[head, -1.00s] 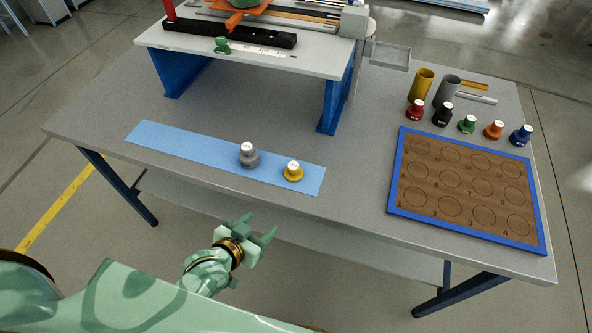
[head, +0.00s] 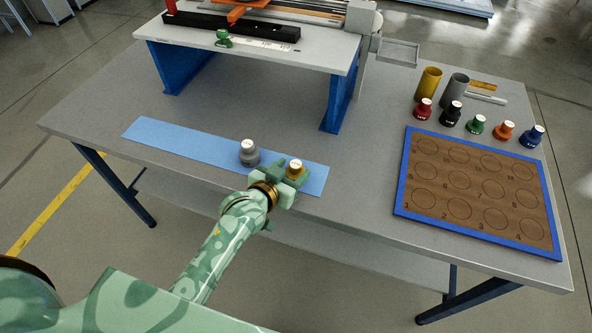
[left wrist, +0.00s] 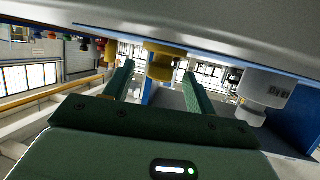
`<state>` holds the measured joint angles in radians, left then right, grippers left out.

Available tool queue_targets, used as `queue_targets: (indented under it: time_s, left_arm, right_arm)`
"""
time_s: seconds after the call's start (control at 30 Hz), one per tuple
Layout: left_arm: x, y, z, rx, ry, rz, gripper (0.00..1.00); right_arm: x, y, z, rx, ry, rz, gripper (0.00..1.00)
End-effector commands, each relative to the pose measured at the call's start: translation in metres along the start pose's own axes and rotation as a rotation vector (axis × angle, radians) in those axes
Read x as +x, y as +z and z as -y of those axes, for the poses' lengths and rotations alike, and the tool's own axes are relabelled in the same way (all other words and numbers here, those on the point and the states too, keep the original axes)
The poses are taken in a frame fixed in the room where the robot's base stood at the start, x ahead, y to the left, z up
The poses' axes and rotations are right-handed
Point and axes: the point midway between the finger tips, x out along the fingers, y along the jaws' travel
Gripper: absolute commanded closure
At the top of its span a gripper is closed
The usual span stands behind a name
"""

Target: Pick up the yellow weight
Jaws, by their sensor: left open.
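The yellow weight (head: 295,169) stands on the light blue strip (head: 190,144) near its right end. My left gripper (head: 287,170) is at the weight, with its green fingers open on either side of it. In the left wrist view, which is upside down, the yellow weight (left wrist: 160,62) shows between the two open fingers (left wrist: 157,80). I cannot tell whether a finger touches it. The lower part of the weight is partly hidden by the gripper in the head view. My right gripper does not show.
A grey weight (head: 249,152) stands on the strip just left of my left gripper. A blue-rimmed board (head: 401,185) with numbered circles lies at the right. Several coloured weights stand behind it. A raised white platform (head: 270,56) on blue legs stands at the back.

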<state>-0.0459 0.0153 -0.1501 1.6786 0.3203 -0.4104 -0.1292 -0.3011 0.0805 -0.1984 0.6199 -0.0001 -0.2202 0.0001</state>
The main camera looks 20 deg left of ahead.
Motion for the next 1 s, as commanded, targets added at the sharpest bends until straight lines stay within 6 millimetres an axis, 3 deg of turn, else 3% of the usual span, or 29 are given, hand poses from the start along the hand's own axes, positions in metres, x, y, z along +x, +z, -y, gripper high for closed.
queue_targets:
  time_s: [0.13, 0.4, 0.43, 0.6, 0.63, 1.0]
  left_arm:
    - [0.023, 0.002, 0.000, -0.002, -0.001, 0.001, 0.44]
    - [0.027, 0.000, 0.000, -0.002, -0.001, 0.001, 0.44]
    - [0.027, 0.000, 0.001, -0.001, -0.001, 0.001, 0.47]
    - [0.027, 0.001, 0.001, -0.001, -0.002, 0.001, 0.94]
    - [0.027, 0.001, 0.001, -0.001, -0.002, 0.001, 1.00]
    - [0.025, -0.007, 0.001, -0.001, -0.002, -0.003, 1.00]
  right_arm:
    - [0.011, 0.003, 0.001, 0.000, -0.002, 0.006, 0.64]
    - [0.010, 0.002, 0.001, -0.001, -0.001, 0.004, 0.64]
    - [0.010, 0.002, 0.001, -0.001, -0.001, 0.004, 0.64]
    - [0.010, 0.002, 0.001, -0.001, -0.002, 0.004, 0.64]
    - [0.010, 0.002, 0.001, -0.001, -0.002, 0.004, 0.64]
    - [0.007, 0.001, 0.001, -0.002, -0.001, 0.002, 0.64]
